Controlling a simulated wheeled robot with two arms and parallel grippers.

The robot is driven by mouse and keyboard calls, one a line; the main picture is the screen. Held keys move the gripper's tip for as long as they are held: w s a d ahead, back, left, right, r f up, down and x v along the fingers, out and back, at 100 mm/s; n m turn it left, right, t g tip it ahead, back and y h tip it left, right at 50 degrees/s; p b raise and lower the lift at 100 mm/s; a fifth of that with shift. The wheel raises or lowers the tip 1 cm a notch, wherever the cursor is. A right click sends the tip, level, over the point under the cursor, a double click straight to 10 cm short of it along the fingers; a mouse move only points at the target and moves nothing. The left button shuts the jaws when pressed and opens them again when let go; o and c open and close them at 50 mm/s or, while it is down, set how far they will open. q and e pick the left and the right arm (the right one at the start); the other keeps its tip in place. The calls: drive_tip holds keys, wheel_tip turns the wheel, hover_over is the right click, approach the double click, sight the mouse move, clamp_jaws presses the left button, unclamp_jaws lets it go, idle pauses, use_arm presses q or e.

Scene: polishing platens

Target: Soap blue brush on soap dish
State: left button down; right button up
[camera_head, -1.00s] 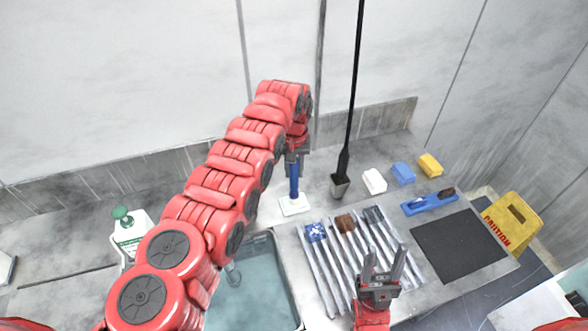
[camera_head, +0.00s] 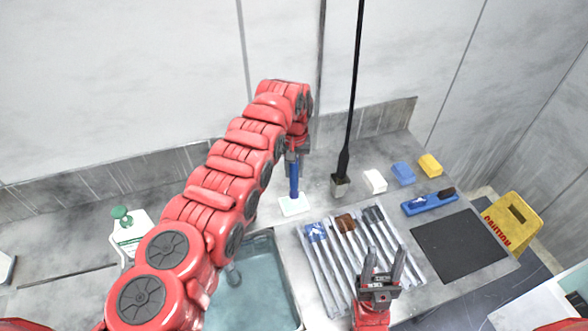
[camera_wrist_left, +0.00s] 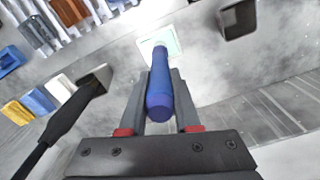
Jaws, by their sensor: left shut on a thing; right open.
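My left gripper (camera_head: 294,157) is shut on the blue brush (camera_head: 294,178), gripping its upright handle from above. In the left wrist view the brush (camera_wrist_left: 160,95) stands between the two fingers, its lower end at the soap dish (camera_wrist_left: 161,43). The soap dish (camera_head: 294,205) is a small pale square on the counter with a light greenish top, directly under the brush. The brush's bristles are hidden, and I cannot tell how firmly they touch the dish. My right gripper (camera_head: 383,262) is open and empty, above the front of the ribbed rack.
A ribbed rack (camera_head: 330,275) holds several brushes. A water-filled sink (camera_head: 262,285) lies left of it. A long black-handled tool (camera_head: 343,160) stands behind. White, blue and yellow blocks, a blue tray (camera_head: 430,202) and a dark mat (camera_head: 458,245) are right. A green-topped bottle (camera_head: 128,230) is left.

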use_arm(q)
drive_tip(key=shift+r+p, duration=0.75)
drive_tip(key=shift+r, duration=0.65)
wheel_tip(320, 180, up, 2)
drive_tip(key=shift+r, duration=1.05)
